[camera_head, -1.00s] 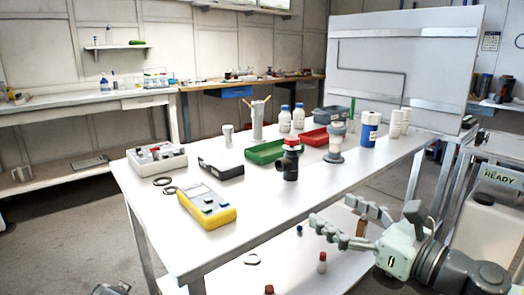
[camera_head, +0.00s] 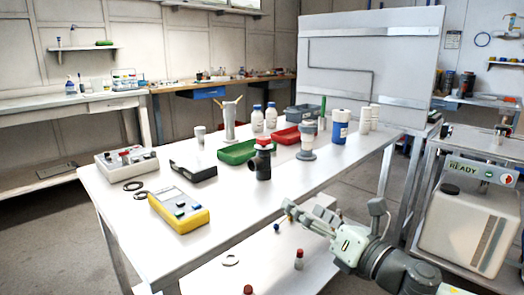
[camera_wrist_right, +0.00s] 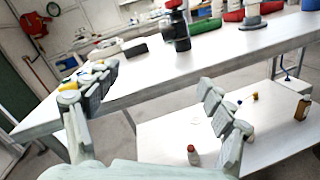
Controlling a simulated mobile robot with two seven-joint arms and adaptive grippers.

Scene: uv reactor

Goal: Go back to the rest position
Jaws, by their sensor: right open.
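My right gripper (camera_head: 305,222) is in the lower right of the head view, beside the front right edge of the white table (camera_head: 240,215) and above its lower shelf. In the right wrist view its two fingers (camera_wrist_right: 160,98) are spread apart with nothing between them. My left gripper is not clearly visible in the head view.
On the table are a yellow meter (camera_head: 179,209), a black valve with a red cap (camera_head: 263,160), a green tray (camera_head: 235,153) and a blue-labelled container (camera_head: 340,127). Small bottles (camera_head: 299,259) stand on the lower shelf. A white tank (camera_head: 468,228) is at right.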

